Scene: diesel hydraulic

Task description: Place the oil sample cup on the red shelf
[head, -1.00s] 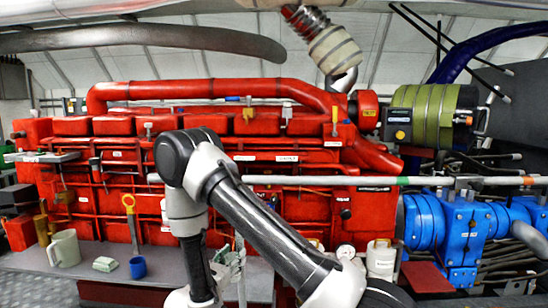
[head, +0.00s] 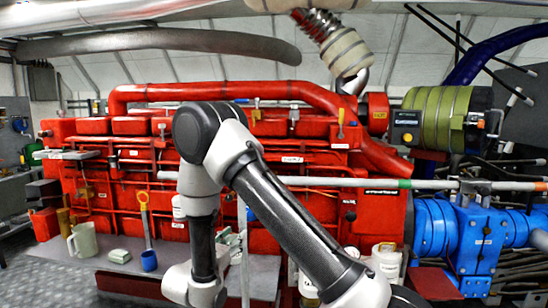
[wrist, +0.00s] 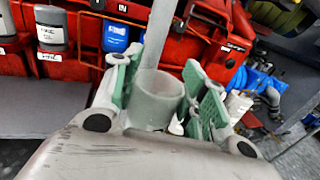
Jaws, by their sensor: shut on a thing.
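The oil sample cup (wrist: 158,100) is a pale, translucent cup seen in the wrist view. My gripper (wrist: 160,95) is shut on it, with a green-padded finger on each side, and the cup looks roughly upright. A flat red surface (head: 434,283), which looks like the red shelf, is at the lower right of the head view, beyond my arm and well to the right of my gripper.
A white canister (head: 386,258) and blue machinery (head: 478,235) stand at right.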

